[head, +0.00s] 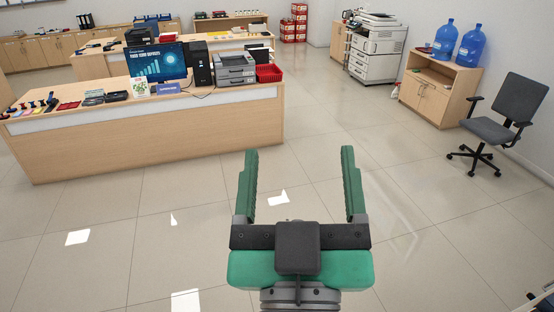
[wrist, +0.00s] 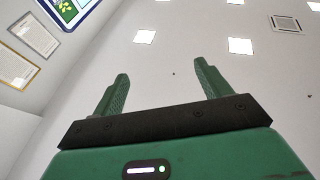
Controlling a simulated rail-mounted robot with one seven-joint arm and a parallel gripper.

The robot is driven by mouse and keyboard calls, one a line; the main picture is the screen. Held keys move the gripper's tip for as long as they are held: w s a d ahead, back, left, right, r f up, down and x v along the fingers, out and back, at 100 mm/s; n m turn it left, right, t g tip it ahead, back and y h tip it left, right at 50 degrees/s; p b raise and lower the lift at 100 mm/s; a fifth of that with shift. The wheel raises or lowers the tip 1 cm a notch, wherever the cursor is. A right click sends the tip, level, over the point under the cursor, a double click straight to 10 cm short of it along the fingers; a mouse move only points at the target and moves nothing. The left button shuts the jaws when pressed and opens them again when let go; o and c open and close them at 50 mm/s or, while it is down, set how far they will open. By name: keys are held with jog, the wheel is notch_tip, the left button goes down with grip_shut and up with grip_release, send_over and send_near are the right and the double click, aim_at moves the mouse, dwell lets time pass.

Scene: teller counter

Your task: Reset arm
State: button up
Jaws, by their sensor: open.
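My gripper (head: 299,158) is in the lower middle of the head view, raised above the tiled floor. Its two green fingers stand apart with nothing between them. In the wrist view my gripper (wrist: 161,72) also shows its fingers spread and empty. Behind them are a pale ceiling with bright square lights (wrist: 240,46) and wall frames. No object is touching the gripper.
An office chair (head: 508,112) and a cabinet with blue water bottles (head: 472,47) are at the right. The middle floor is clear.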

jog(key=s+a+r+t+y, duration=0.1)
jog(key=s+a+r+t, duration=0.1)
jog(key=s+r, duration=0.3)
jog(key=shift+a+r, duration=0.4)
jog(key=shift+a, duration=0.05)
notch_tip(320, 180, up, 12)
jog(key=p, duration=1.2)
jog(key=shift+r+m+y, duration=0.25)
jog(key=shift+m+y, duration=0.05)
